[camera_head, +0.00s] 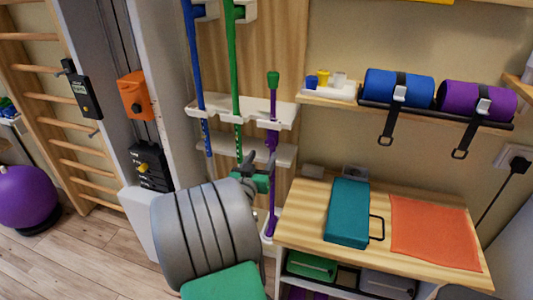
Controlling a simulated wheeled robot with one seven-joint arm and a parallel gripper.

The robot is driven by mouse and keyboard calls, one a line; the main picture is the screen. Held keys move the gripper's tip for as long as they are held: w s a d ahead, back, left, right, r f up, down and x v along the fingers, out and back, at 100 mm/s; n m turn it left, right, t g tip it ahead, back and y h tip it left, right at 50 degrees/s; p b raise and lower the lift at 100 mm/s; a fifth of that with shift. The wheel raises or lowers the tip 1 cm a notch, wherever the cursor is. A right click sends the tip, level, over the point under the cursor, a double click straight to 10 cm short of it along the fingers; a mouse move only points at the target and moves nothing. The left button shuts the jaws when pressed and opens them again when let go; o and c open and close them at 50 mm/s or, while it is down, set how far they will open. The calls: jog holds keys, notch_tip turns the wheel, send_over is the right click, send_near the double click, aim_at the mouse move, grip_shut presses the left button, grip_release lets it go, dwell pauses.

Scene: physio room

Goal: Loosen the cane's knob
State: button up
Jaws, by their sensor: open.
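Three canes hang upright in a white wall rack (272,113). The blue cane (193,60) is at left, the green cane (232,70) is in the middle and the shorter purple cane (273,104) is at right. The purple cane has a green top end and its shaft runs down behind my gripper's area. My gripper (247,163) is dark with green parts, open, and is at the lower rack, just left of the purple cane's shaft. I cannot tell whether it touches a cane. No knob can be made out clearly; my arm hides the lower middle.
A wooden bench (310,228) at right bears a teal block (346,212) and an orange cloth (433,233). A shelf above holds blue (385,87) and purple (470,97) rolls. A weight machine (140,95) stands close at left.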

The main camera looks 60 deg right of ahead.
aim_at(269, 145)
jog(key=shift+s+a, duration=0.1)
jog(key=shift+a, duration=0.55)
jog(key=shift+r, duration=0.15)
jog(key=shift+m, duration=0.8)
jog(key=d+p, duration=0.1)
jog(key=d, duration=0.1)
jog(key=d+p, duration=0.4)
jog(key=shift+w, duration=0.4)
jog(key=shift+w+d+f, duration=0.15)
jog(key=shift+d+f, duration=0.05)
jog(key=shift+d, duration=0.3)
jog(key=shift+c, duration=0.5)
